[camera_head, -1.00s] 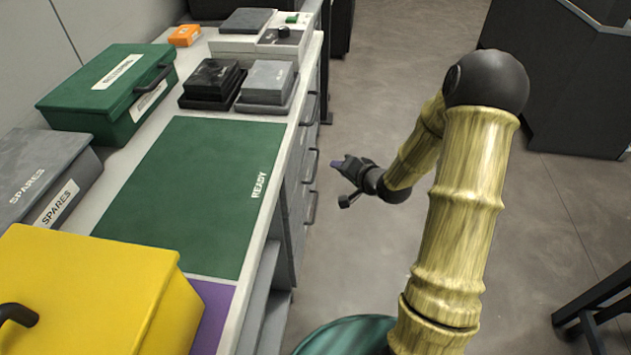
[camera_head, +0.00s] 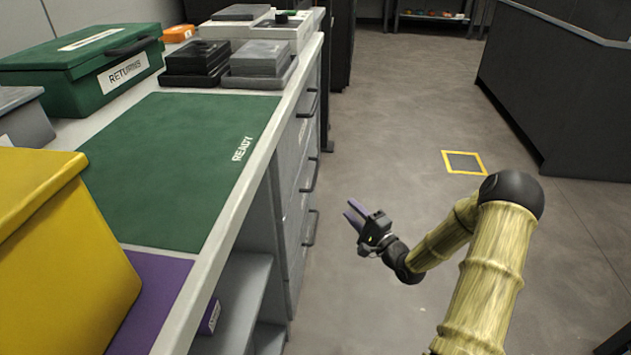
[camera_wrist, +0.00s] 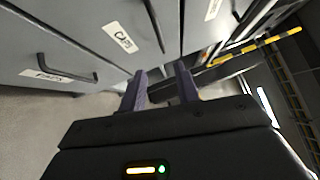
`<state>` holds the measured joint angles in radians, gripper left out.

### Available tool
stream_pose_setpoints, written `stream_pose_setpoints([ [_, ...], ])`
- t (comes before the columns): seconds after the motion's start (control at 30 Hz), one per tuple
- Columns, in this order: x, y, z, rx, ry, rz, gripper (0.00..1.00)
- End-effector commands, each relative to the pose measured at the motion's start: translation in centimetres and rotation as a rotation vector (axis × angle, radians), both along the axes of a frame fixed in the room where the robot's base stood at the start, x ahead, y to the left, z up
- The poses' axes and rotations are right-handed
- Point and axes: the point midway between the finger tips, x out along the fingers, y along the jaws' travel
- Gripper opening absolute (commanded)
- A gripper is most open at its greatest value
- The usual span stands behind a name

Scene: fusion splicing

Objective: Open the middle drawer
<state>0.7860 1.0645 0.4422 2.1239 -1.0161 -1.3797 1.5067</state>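The grey drawer unit (camera_head: 291,178) under the bench has a column of drawers with dark bar handles. The middle drawer's handle (camera_head: 312,175) lies between the top handle (camera_head: 311,103) and the bottom handle (camera_head: 313,228). All drawers look closed. In the wrist view, the middle drawer front (camera_wrist: 98,18) bears a CAPS label (camera_wrist: 120,38), with its handle (camera_wrist: 155,25) ahead of my fingers. My gripper (camera_head: 351,210) has purple fingers, spread apart and empty, also seen in the wrist view (camera_wrist: 160,75). It is right of the drawer fronts, apart from the handles.
On the bench stand a green RETURNS case (camera_head: 85,72), a yellow box (camera_head: 60,270) and dark stacked boxes (camera_head: 258,60). An open shelf (camera_head: 240,295) is below the near bench. The floor (camera_head: 400,130) right of the drawers is clear. A dark counter (camera_head: 555,95) stands far right.

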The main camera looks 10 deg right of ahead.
Motion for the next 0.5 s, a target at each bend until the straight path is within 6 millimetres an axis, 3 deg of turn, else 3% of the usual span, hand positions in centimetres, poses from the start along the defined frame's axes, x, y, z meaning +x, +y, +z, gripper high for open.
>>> stream_pose_setpoints([
  [0.27,0.4,0.2,0.0,-0.005,0.001,0.002,0.32],
  [0.5,2.9,1.6,0.2,-0.005,-0.002,0.003,0.32],
])
